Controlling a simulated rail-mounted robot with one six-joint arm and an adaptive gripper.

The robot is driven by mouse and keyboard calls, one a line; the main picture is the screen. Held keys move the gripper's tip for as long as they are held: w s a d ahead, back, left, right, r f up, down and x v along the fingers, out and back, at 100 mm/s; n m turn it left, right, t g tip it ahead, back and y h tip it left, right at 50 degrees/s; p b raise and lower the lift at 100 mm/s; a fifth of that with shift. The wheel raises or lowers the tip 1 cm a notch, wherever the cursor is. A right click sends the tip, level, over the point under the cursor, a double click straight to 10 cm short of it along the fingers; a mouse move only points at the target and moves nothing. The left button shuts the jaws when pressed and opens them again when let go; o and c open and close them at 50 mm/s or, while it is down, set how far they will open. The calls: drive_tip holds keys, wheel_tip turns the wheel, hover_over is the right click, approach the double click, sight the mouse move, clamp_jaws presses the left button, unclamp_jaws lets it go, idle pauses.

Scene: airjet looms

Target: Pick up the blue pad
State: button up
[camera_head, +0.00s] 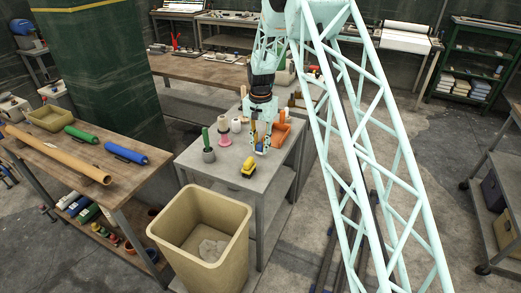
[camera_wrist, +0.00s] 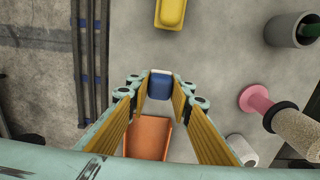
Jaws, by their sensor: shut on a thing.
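The blue pad (camera_wrist: 159,87) is a small dark-blue block with a pale edge, between my gripper's fingertips in the wrist view. My gripper (camera_wrist: 160,88) is shut on it, with a yellow-lined finger at each side. In the head view my gripper (camera_head: 261,143) points down over the grey table (camera_head: 208,173), near an orange tray (camera_head: 281,134).
A yellow object (camera_head: 248,168), a grey pot with a green item (camera_head: 208,152) and spools (camera_head: 224,136) stand on the same table. The orange tray also shows below the pad in the wrist view (camera_wrist: 148,138). A beige bin (camera_head: 171,230) stands in front.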

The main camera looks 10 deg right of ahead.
drive_tip(key=shift+r, duration=0.45)
drive_tip(key=s, duration=0.5)
drive_tip(key=s+r, duration=0.1)
drive_tip(key=s, duration=1)
drive_tip(key=shift+a+r, duration=0.2)
drive_tip(key=shift+a, duration=0.1)
drive_tip(key=shift+o, duration=0.6)
drive_tip(key=shift+s+a, duration=0.1)
drive_tip(key=shift+c, duration=0.4)
